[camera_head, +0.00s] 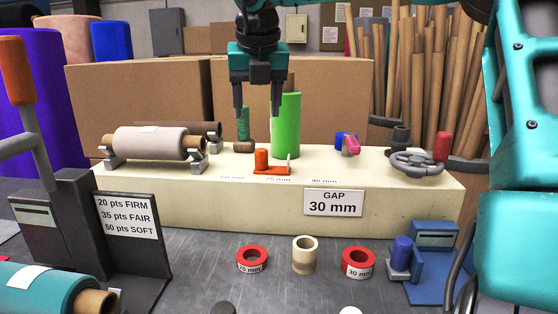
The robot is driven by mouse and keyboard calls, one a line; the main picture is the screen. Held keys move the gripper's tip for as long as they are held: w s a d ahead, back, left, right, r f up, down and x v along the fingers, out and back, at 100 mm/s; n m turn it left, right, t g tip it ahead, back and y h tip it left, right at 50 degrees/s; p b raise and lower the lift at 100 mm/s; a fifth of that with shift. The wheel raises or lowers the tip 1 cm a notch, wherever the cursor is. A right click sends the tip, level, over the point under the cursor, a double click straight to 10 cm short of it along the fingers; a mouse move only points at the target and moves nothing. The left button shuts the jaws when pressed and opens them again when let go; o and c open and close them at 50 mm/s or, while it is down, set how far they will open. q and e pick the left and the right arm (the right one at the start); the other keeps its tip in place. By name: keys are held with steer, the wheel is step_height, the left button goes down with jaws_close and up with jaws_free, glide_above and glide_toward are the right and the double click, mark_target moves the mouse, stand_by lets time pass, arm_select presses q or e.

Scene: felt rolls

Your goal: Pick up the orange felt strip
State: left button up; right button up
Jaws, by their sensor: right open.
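An orange piece (270,169) lies on the cream ledge near the middle, with a flat part and a short upright rolled part at its left end. A small pale upright piece stands at its right end. It is the only thing that looks like the orange felt strip. My right gripper (257,108) hangs from the top centre, fingers down and apart, with nothing seen held between them. It appears above and behind the orange piece, in front of a green roll (286,125). My left gripper is out of view.
A smaller green spool (243,125) stands close by the left finger. A pale roll (152,143) rests on a stand to the left; a grey handwheel (417,162) is at right. Red rings (252,260) and a beige tube (304,255) stand on the grey table. Cardboard boxes (140,95) stand behind.

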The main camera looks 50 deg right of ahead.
mark_target(261, 150)
steer(key=b+x, duration=0.1)
steer(key=x, duration=0.6)
steer(key=shift+d+f, duration=0.15)
steer(key=shift+d, duration=0.1)
steer(key=shift+d+b+x, duration=0.2)
steer(key=shift+d+x, duration=0.05)
steer(key=shift+x, duration=1.15)
steer(key=shift+d+b+x, duration=0.15)
steer(key=shift+d+x, duration=0.05)
steer(key=shift+x, duration=1.15)
jaws_close()
